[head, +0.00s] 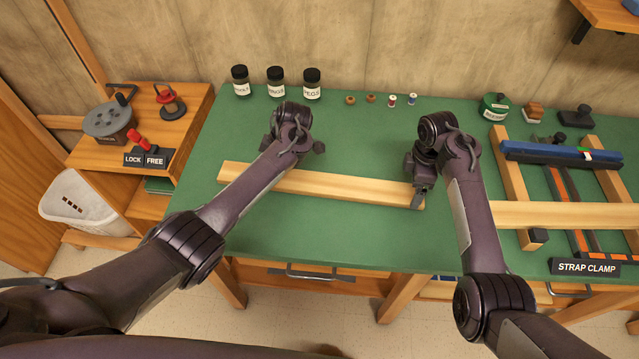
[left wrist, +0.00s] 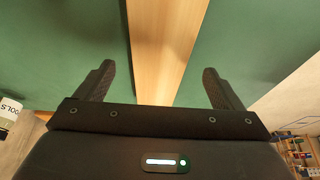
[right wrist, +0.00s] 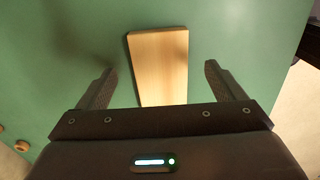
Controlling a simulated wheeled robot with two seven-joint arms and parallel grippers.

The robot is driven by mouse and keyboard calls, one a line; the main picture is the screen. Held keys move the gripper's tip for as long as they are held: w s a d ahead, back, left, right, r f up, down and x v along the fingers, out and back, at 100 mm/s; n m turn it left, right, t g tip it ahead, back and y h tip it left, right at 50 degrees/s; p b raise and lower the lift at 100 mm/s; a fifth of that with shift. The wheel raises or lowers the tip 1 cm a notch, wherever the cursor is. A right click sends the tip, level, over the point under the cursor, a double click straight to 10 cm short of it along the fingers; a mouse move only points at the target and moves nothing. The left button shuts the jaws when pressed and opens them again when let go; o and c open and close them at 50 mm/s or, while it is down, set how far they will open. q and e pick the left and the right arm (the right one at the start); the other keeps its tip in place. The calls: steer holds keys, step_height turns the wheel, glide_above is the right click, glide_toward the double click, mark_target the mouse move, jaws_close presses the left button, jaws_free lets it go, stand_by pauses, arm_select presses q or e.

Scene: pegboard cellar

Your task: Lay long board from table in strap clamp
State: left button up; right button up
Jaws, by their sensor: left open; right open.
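The long board (head: 345,188) is a pale wooden bar lying flat across the green table, slightly tilted in the picture. My right gripper (head: 420,190) is over its right end; in the right wrist view the board's end (right wrist: 160,60) shows between the open fingers (right wrist: 160,70). My left gripper is mostly hidden behind its own wrist in the head view; in the left wrist view its open fingers (left wrist: 158,72) are on either side of the board (left wrist: 165,45). Neither grips it. The strap clamp (head: 512,170), with wooden rails, a blue bar and dark orange-edged straps, is at the right.
A pale wooden bar (head: 560,214) crosses the clamp's front, beside its label (head: 587,267). Jars (head: 275,82), small spools (head: 392,101) and a green tin (head: 495,106) line the table's back. A side bench with a LOCK/FREE plate (head: 148,158) stands left.

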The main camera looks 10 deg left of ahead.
mark_target(411, 194)
arm_select(q)
steer(key=shift+x, duration=1.75)
arm_select(e)
steer(key=shift+f, duration=1.8)
arm_select(q)
steer(key=shift+d, duration=0.1)
steer(key=c, duration=1.3)
arm_select(e)
steer(key=c, duration=1.3)
